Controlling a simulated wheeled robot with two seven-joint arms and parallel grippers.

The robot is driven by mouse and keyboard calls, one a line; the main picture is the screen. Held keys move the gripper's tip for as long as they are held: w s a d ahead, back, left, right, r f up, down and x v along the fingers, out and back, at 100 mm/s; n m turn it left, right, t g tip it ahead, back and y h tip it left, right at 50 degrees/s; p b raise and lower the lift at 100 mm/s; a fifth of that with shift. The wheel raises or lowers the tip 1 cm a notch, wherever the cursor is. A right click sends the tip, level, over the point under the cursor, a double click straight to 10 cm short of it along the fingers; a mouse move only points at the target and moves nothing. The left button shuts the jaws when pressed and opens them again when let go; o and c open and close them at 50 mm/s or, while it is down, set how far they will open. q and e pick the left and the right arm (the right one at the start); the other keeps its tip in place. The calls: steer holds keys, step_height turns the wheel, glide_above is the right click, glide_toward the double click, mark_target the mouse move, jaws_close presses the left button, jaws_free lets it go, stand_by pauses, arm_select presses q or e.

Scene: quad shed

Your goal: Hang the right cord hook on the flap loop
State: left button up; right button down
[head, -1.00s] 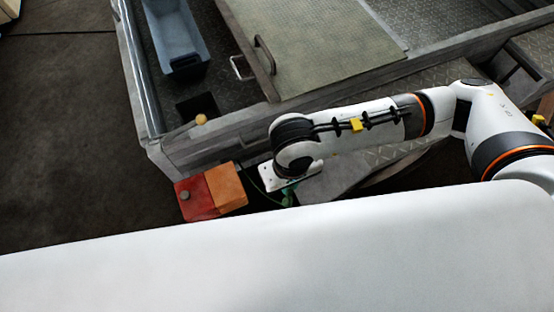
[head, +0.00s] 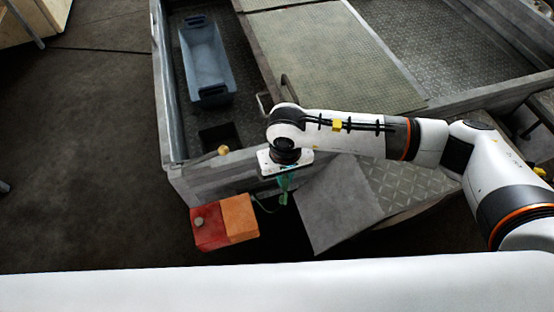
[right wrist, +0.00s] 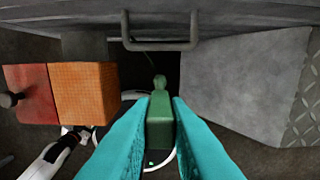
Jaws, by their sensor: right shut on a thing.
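My right gripper (head: 284,190) is below its wrist plate in the head view, just outside the grey side wall. In the right wrist view its teal fingers (right wrist: 160,125) are shut on a green cord hook (right wrist: 160,130), whose rounded tip points toward the wall. A grey metal loop (right wrist: 160,45) stands out from the wall ahead of the hook tip, with a gap between them. My arm hides this part of the wall in the head view. A thin green cord (head: 262,208) runs from the gripper toward the orange box. My left gripper's fingers do not show.
A red box (head: 207,230) and an orange box (head: 239,216) are left of the gripper. A grey plate (head: 335,205) is close on its right. Behind the wall are a blue bin (head: 208,65) and a mesh panel (head: 330,55). Dark floor is open at the left.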

steer(key=w+f, duration=0.1)
steer(key=w+a, duration=0.1)
steer(key=w, duration=0.1)
steer(key=w+f, duration=0.1)
steer(key=w, duration=0.1)
steer(key=shift+w+a+f+p, duration=0.25)
steer(key=shift+a+f+p, duration=0.05)
steer(key=shift+f+p, duration=0.05)
steer(key=shift+f, duration=0.2)
